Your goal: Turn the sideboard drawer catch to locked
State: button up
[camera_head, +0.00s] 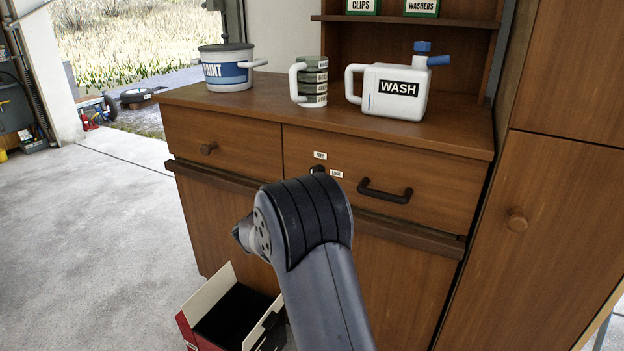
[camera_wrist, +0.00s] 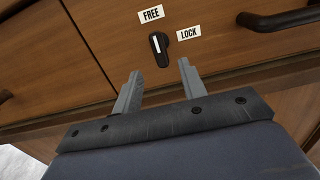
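The drawer catch (camera_wrist: 159,50) is a small black knob with a white mark, on the sideboard drawer front (camera_wrist: 110,22). Its white mark points up toward the FREE label (camera_wrist: 151,14); the LOCK label (camera_wrist: 188,32) is to its right. My gripper (camera_wrist: 160,69) is open and empty, with its two fingertips apart just below the catch in the wrist view; I see no contact. In the head view the catch (camera_head: 317,169) shows just above my arm, left of the dark drawer handle (camera_head: 384,192). My gripper is hidden behind my arm there.
An open box (camera_head: 205,297) sits on the floor below. Floor at left is clear.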

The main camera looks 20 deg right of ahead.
jog(key=x, duration=0.7)
jog(key=shift+w+d, duration=0.15)
jog(key=shift+d, duration=0.05)
jog(key=shift+c, duration=0.3)
grip_shut()
